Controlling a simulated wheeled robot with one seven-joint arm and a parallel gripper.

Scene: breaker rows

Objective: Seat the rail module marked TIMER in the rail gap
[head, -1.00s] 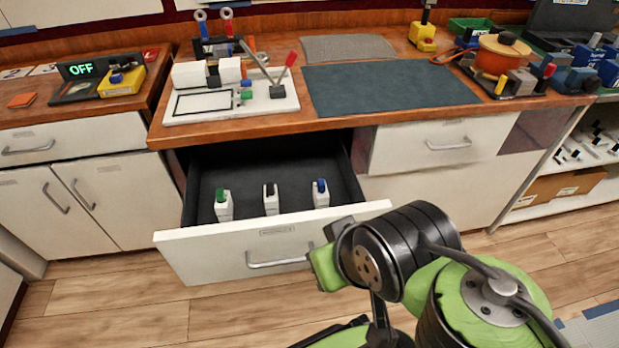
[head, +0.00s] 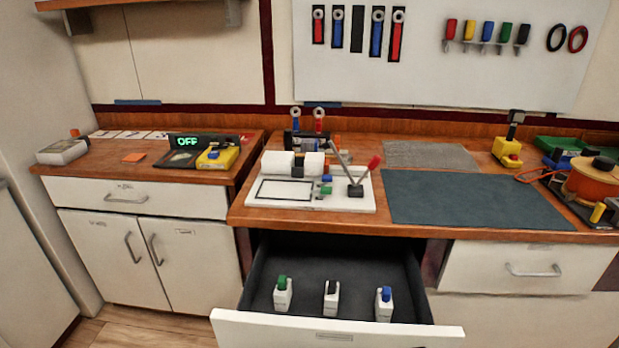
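Three small white rail modules stand apart in an open drawer (head: 395,260). The left one has a green top (head: 283,297), the middle one a dark top (head: 331,300), the right one a blue top (head: 384,307). Any lettering on them is too small to read, so I cannot tell which is TIMER. On the counter, a white board (head: 345,202) carries two white blocks (head: 278,164) at its back with a narrow dark space between them, which may be the rail gap. My gripper is not in view.
A dark mat (head: 470,200) covers the counter right of the board. A lever with a red knob (head: 374,163) rises from the board. A display reading OFF (head: 190,142) and a yellow device (head: 217,157) stand on the left counter.

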